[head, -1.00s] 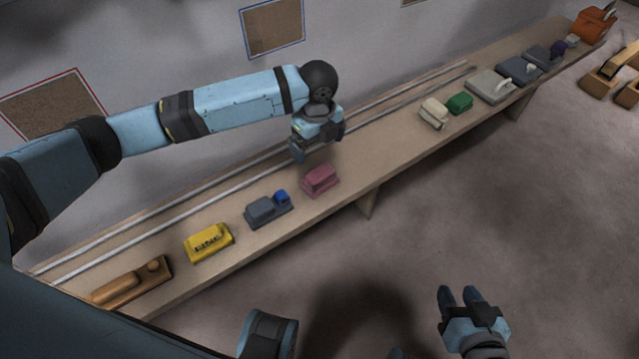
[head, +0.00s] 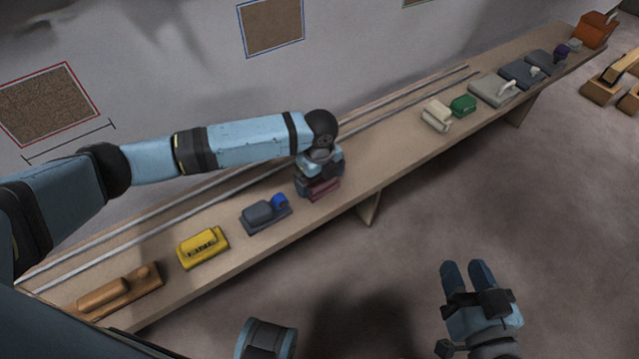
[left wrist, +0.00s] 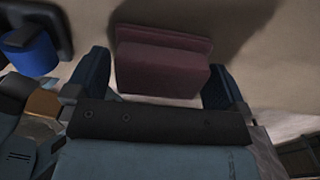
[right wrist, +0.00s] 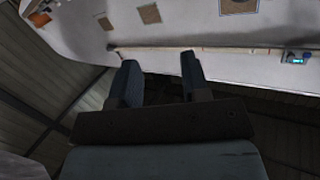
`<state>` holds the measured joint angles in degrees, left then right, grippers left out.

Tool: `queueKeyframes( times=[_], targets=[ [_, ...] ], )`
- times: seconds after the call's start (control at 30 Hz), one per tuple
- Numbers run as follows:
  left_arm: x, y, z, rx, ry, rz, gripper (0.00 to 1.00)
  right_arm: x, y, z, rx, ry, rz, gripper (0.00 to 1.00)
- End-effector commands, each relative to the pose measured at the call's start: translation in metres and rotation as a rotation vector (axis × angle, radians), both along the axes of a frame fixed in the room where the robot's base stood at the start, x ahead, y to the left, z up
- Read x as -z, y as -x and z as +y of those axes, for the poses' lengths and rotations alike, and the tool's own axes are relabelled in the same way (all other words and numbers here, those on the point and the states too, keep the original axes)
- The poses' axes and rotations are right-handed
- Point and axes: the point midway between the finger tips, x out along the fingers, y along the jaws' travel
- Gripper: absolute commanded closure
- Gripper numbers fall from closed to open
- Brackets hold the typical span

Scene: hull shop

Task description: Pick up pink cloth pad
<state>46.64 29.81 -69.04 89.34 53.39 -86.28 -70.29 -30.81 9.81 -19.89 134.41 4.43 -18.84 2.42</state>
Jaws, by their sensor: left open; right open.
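The pink cloth pad (head: 325,189) lies on the long wooden bench, partly hidden by my left gripper (head: 317,187) in the head view. In the left wrist view the pad (left wrist: 160,67) looks dark pink and block-shaped, with a wider flat part at its far side. It sits between the two open fingers of my left gripper (left wrist: 155,80). I cannot tell whether either finger touches it. My right gripper (head: 467,277) is open and empty, out over the floor in front of the bench. Its two fingers (right wrist: 160,80) also show in the right wrist view.
On the bench (head: 385,167), a grey block with a blue knob (head: 265,213) stands left of the pad, then a yellow block (head: 203,247) and a brown wooden tool (head: 120,290). A cream block (head: 437,115) and a green block (head: 464,105) stand farther right. Two rails run along the back.

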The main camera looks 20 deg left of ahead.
Motion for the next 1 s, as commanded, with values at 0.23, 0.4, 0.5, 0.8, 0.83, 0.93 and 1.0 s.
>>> queueKeyframes(
  times=[0.23, 0.4, 0.5, 0.8, 0.83, 0.93, 1.0],
  targets=[
    [-0.001, 0.0, 0.0, 0.0, 0.0, 0.0, 0.25, 0.0, 0.0, 0.0, 0.0, 0.0, 0.001, 0.57],
    [-0.001, 0.0, 0.0, -0.001, 0.001, -0.001, 0.39, 0.0, 0.0, 0.0, 0.001, 0.001, 0.001, 0.57],
    [-0.001, 0.0, 0.0, -0.001, 0.001, -0.001, 0.39, 0.0, 0.0, 0.0, 0.001, 0.001, 0.001, 0.57],
    [-0.033, -0.001, 0.0, -0.001, 0.001, -0.004, 0.39, 0.005, 0.001, -0.005, 0.008, 0.038, 0.052, 0.57],
    [-0.041, -0.001, 0.0, -0.001, 0.001, -0.004, 0.39, 0.016, 0.005, -0.008, 0.015, 0.056, 0.091, 0.57],
    [-0.069, -0.001, 0.0, 0.0, 0.001, -0.003, 0.39, 0.035, 0.012, -0.017, 0.029, 0.1, 0.172, 0.57],
    [-0.09, -0.001, 0.0, 0.0, 0.001, -0.004, 0.39, 0.044, 0.016, -0.022, 0.037, 0.127, 0.219, 0.57]
  ],
)
